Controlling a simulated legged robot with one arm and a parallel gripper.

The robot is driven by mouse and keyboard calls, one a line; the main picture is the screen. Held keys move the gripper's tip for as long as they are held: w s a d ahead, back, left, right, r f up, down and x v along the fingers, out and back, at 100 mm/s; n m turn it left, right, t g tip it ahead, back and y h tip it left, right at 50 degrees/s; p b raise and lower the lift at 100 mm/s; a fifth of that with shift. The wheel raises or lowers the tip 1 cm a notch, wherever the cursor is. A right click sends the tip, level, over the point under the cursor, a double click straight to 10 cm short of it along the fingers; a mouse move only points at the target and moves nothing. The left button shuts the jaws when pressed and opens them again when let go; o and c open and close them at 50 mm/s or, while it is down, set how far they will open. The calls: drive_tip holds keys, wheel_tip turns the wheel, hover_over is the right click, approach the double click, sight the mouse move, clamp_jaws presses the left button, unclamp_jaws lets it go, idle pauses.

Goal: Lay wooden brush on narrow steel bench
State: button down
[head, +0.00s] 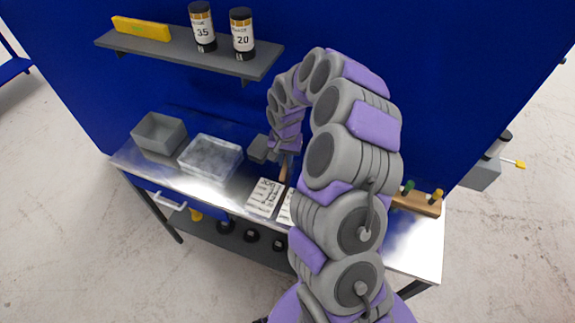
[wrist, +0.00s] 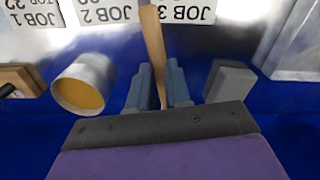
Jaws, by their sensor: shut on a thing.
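The wooden brush shows as a tan handle (wrist: 153,42) in the wrist view, running up from between the fingers of my gripper (wrist: 161,88). My gripper is shut on it. In the head view a short piece of the handle (head: 284,172) shows below my gripper (head: 286,152), over the bench top. The brush's other end is hidden by the fingers and palm. The narrow steel bench (head: 418,243) has a shiny top, seen also in the wrist view (wrist: 118,48). I cannot tell whether the brush touches it.
A grey bin (head: 158,133), a clear tub (head: 211,157), a grey block (head: 258,148) and job cards (head: 265,197) stand on the bench. A white cup with orange contents (wrist: 82,86) is beside my gripper. A shelf (head: 180,48) with jars hangs above. My arm hides the middle.

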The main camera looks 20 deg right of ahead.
approach(290, 170)
drive_tip(key=shift+s+d+f, duration=0.1)
drive_tip(key=shift+d+f, duration=0.1)
drive_tip(key=shift+d, duration=0.45)
drive_tip(key=f, duration=0.1)
drive_tip(key=a+f+b, duration=0.1)
drive_tip(key=shift+a+f, duration=0.45)
drive_tip(key=shift+a, duration=0.15)
drive_tip(key=shift+s+a+f, duration=0.1)
drive_tip(key=shift+f, duration=0.25)
drive_tip(key=shift+d+f+b, duration=0.15)
drive_tip(key=shift+d+f, duration=0.25)
drive_tip(key=shift+f, duration=0.2)
drive_tip(key=shift+d+f+b, duration=0.15)
drive_tip(key=shift+d+f, duration=0.25)
drive_tip(key=shift+f, duration=0.2)
drive_tip(key=shift+d, duration=0.15)
drive_tip(key=c, duration=1.4)
unclamp_jaws()
drive_tip(key=shift+f, duration=0.1)
drive_tip(key=o, duration=0.3)
drive_tip(key=shift+a, duration=0.45)
drive_tip(key=shift+o, duration=0.2)
drive_tip(key=shift+w, duration=0.2)
